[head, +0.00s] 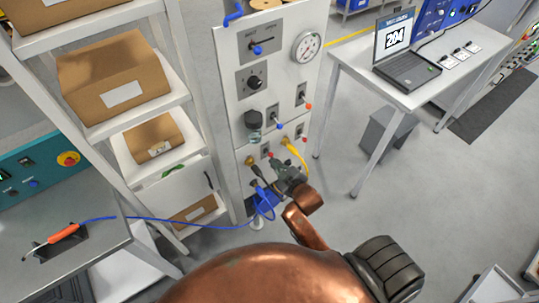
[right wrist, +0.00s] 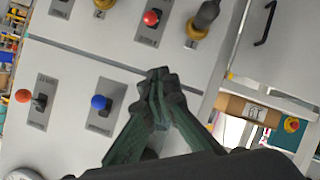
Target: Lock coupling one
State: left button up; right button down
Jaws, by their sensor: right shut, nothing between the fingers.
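The grey panel (head: 232,95) carries couplings low down, with small levers beside them. A dark plug (head: 252,162) sits on one coupling at the lower left; a yellow hose end (head: 291,148) is on another to the right. Which is coupling one cannot be read. In the right wrist view, a dark plug (right wrist: 207,14) sits on a brass fitting (right wrist: 195,36), beside a red-knobbed lever (right wrist: 151,18). A blue-knobbed lever (right wrist: 99,102) is left of my fingers. My right gripper (head: 284,170) is shut and empty in front of the lower panel; its tips show in the right wrist view (right wrist: 158,76).
A shelf with cardboard boxes (head: 112,80) stands left of the panel. A blue cable (head: 165,222) runs from the panel's foot to an orange-handled tool (head: 63,233) on the left bench.

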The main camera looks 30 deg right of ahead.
send_over(270, 155)
jog(key=s+a, duration=0.2)
jog(key=a, duration=0.1)
notch_tip(270, 155, down, 4)
jog(key=shift+w+d+f+p, duration=0.2)
jog(key=shift+d+f+p, duration=0.25)
jog(key=shift+f, duration=0.4)
jog(key=shift+w+d+f+p, duration=0.2)
jog(key=shift+d+f, duration=0.35)
jog(key=shift+f, duration=0.3)
jog(key=shift+s, duration=0.1)
